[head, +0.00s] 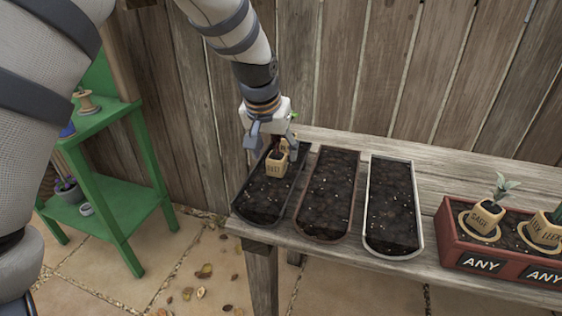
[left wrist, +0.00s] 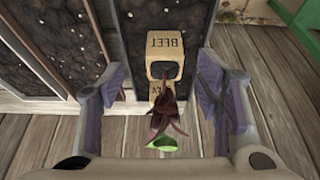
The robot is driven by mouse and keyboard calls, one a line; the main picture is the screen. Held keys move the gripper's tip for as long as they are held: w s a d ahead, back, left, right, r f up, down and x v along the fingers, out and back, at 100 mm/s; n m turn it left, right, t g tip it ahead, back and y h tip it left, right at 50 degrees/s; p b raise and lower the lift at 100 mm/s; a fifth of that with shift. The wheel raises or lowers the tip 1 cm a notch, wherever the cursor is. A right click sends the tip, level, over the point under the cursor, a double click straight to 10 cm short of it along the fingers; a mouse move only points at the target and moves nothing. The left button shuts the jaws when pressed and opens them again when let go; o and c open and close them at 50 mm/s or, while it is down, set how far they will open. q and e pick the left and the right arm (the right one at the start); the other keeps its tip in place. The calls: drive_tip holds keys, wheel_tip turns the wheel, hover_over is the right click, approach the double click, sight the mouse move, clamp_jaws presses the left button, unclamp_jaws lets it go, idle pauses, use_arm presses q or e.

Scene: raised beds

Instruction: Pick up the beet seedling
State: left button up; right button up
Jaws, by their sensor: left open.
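The beet seedling is in a small beige pot (head: 277,163) in the leftmost dark soil trough (head: 262,205). In the left wrist view its pot (left wrist: 165,45) reads BEET upside down. Dark red leaves (left wrist: 168,118) show between the fingers and hide part of a second beige, lettered piece (left wrist: 156,91) close by. A light green piece (left wrist: 162,144) shows nearer the palm. My left gripper (head: 271,142) is open above the pot, its fingers apart on either side of the leaves; I see no clear contact. My right gripper is out of view.
Two more soil troughs (head: 327,190) (head: 393,205) stand to the right on the wooden bench. A red planter (head: 500,265) marked ANY holds potted plants at the far right. A wooden fence (head: 370,60) rises behind. A green shelf (head: 115,195) stands at left.

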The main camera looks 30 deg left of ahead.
sight(278, 153)
use_arm(q)
drive_tip(key=shift+w+f, duration=0.3)
drive_tip(key=shift+f, duration=0.25)
drive_tip(key=x, duration=0.5)
drive_tip(key=shift+w+a+b, duration=0.15)
drive_tip(key=shift+a+b, duration=0.25)
drive_tip(key=shift+w+r, duration=0.1)
drive_tip(key=shift+r, duration=0.1)
drive_tip(key=c, duration=1.2)
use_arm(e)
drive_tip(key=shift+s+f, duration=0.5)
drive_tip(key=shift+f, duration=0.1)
use_arm(q)
drive_tip(key=shift+c, duration=0.2)
wheel_tip(278, 153, up, 3)
drive_tip(key=shift+r, duration=0.1)
drive_tip(key=s+d+r+p, duration=0.1)
drive_tip(key=s+d+r, duration=0.2)
drive_tip(key=d+r, duration=0.7)
drive_tip(key=d, duration=0.3)
drive_tip(key=shift+s+d+p, duration=0.3)
drive_tip(key=shift+s+d, duration=0.05)
drive_tip(key=shift+d, duration=0.05)
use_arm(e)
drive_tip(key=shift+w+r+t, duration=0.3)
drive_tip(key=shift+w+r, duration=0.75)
